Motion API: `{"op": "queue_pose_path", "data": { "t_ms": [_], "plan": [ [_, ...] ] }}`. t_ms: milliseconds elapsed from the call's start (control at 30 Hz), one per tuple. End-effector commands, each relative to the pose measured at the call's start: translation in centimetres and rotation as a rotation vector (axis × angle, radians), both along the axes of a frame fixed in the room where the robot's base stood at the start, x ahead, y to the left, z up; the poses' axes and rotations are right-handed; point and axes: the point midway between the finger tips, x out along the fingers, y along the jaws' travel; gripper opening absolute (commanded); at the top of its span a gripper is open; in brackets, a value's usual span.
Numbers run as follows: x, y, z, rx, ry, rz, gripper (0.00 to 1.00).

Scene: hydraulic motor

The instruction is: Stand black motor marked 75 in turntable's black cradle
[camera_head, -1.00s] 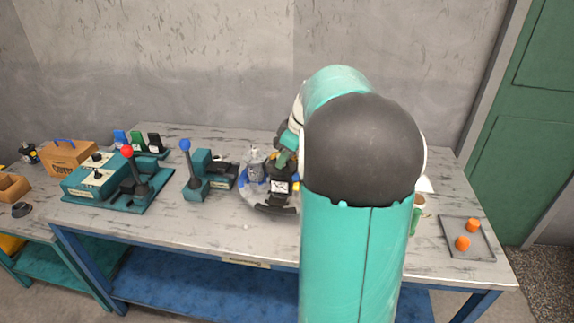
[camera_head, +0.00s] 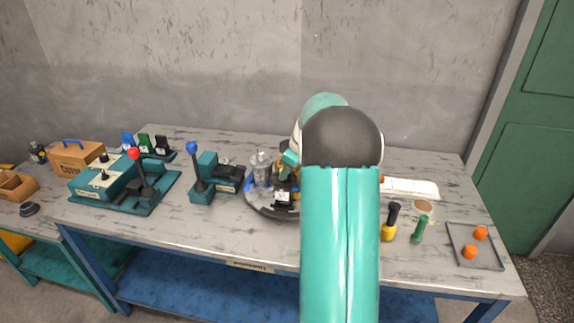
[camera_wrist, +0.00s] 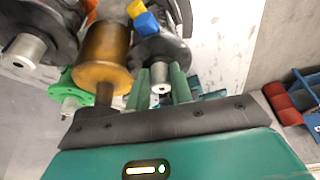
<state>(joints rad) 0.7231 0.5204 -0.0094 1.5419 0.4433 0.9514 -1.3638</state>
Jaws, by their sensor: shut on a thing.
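The black motor (camera_head: 282,196) with a white label is at the front of the round turntable (camera_head: 257,207) in the head view. The label's number is too small to read. In the wrist view, a black flanged motor with a silver shaft (camera_wrist: 160,88) sits between the green fingers of my gripper (camera_wrist: 167,86), which is shut on it. My gripper (camera_head: 291,159) is above the motor in the head view, partly covered by my arm. The motor looks upright at the black cradle's place; its seating is hidden. A grey motor (camera_head: 262,165) stands beside it on the turntable.
A brass-coloured motor (camera_wrist: 104,55) and another dark motor (camera_wrist: 40,35) are close to my gripper. A blue-knobbed lever unit (camera_head: 198,180) stands left of the turntable.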

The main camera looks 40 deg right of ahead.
Motion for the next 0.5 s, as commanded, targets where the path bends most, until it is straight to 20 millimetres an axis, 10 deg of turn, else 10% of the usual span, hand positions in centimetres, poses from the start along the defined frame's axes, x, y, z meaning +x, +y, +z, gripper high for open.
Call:
{"op": "queue_pose_path", "data": {
  "t_ms": [500],
  "plan": [
    [0.1,-0.03,-1.06,-0.003,-0.005,-0.002,0.0]
  ]
}}
